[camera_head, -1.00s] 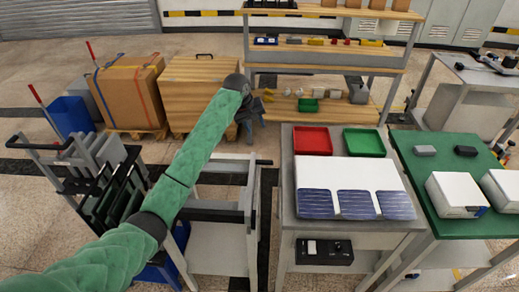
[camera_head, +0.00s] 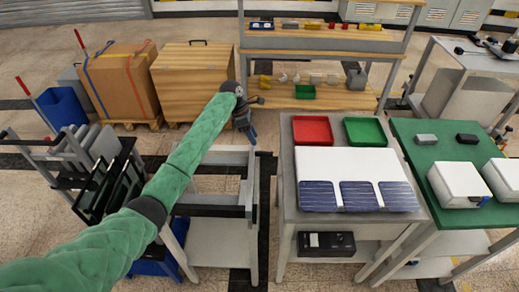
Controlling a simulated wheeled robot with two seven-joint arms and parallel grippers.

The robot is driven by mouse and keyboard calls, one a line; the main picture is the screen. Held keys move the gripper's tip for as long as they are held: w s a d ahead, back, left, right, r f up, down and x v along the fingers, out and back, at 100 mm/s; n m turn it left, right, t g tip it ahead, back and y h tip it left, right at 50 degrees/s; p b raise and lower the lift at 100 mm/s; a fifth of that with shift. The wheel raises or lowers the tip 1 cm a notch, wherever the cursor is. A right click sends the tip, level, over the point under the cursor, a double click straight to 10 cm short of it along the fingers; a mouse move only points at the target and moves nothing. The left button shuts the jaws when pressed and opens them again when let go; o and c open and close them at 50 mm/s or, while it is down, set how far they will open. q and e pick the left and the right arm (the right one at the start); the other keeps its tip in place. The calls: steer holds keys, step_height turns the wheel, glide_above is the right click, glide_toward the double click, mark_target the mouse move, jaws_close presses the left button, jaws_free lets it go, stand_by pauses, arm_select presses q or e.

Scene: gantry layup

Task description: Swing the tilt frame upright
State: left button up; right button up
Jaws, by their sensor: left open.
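A grey stand (camera_head: 222,240) with a pale top frame and a black front bar (camera_head: 208,211) stands left of the middle; its top frame looks like the tilt frame, lying about flat, but I cannot tell for sure. My green-sleeved left arm crosses over its left side and hides part of it. My left gripper (camera_head: 248,128) is open and empty, pointing down above the far right end of this frame. It looks apart from the frame. My right gripper is out of view.
Right of the stand is a grey table (camera_head: 414,212) with a white panel (camera_head: 345,163), several dark blue cells, a red tray (camera_head: 312,130) and a green tray (camera_head: 366,132). A green-topped table (camera_head: 415,155) stands further right. Boxes and a shelf are behind; a rack (camera_head: 95,200) is left.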

arm_select(q)
steer(key=shift+p+x, duration=1.15)
steer(key=shift+x, duration=2.5)
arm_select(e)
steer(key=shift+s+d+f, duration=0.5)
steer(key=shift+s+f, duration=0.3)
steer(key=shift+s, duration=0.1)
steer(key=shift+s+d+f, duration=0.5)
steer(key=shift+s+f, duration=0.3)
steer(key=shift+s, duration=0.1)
arm_select(q)
steer(key=shift+r, duration=0.1)
jaws_close()
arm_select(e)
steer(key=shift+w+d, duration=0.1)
